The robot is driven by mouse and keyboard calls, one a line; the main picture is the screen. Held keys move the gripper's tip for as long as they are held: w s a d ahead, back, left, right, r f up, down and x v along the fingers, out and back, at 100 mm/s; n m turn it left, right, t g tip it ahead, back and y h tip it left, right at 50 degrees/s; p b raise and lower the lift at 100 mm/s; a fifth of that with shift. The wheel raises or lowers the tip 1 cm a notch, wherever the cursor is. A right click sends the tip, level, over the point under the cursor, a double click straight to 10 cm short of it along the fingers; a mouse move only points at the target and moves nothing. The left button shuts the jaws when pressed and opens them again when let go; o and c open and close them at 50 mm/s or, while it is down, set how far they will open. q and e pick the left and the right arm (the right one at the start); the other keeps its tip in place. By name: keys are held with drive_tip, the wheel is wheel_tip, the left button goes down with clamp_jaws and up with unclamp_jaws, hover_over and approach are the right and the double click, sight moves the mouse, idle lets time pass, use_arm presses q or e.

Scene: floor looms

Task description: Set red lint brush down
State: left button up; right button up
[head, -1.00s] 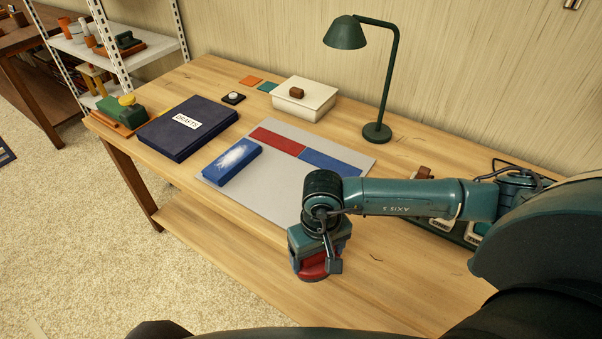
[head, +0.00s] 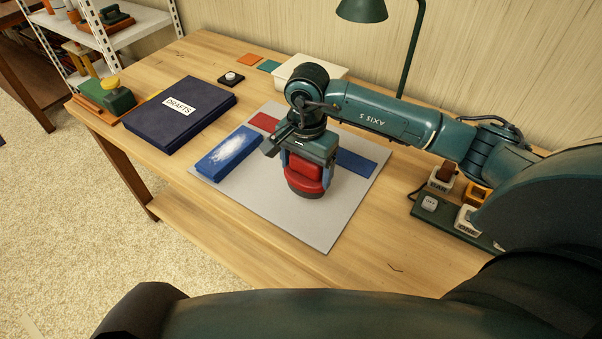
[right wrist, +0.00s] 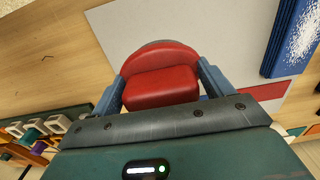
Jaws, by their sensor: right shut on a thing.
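The red lint brush (head: 304,174), with a dark round base, is between the fingers of my right gripper (head: 307,167). It is upright over the grey mat (head: 335,220); I cannot tell whether its base touches the mat. In the right wrist view the brush (right wrist: 160,88) sits between the two blue-grey fingers of the gripper (right wrist: 160,84), with grey mat beyond it. A red strip (head: 263,122) and a blue strip (head: 357,163) lie along the mat's far side, partly hidden by the gripper. My left gripper is not in view.
A blue block with white lint (head: 228,152) lies on the mat's left part. A navy DRAFTS box (head: 185,120) stands left of it. A white lidded box (head: 310,68) and green lamp (head: 362,10) are behind; a dark tray (head: 425,212) is right. The mat's front is clear.

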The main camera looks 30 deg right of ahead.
sight(306, 184)
drive_tip(key=shift+f, duration=0.85)
wheel_tip(306, 184, down, 3)
drive_tip(key=shift+s+f, duration=0.1)
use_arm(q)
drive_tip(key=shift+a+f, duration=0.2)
use_arm(e)
drive_tip(key=shift+f, duration=0.2)
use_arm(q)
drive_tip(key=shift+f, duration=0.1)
use_arm(e)
drive_tip(key=shift+f, duration=0.15)
drive_tip(key=o, duration=0.8)
drive_tip(key=shift+f, duration=0.1)
drive_tip(key=o, duration=0.5)
drive_tip(key=shift+c, duration=0.2)
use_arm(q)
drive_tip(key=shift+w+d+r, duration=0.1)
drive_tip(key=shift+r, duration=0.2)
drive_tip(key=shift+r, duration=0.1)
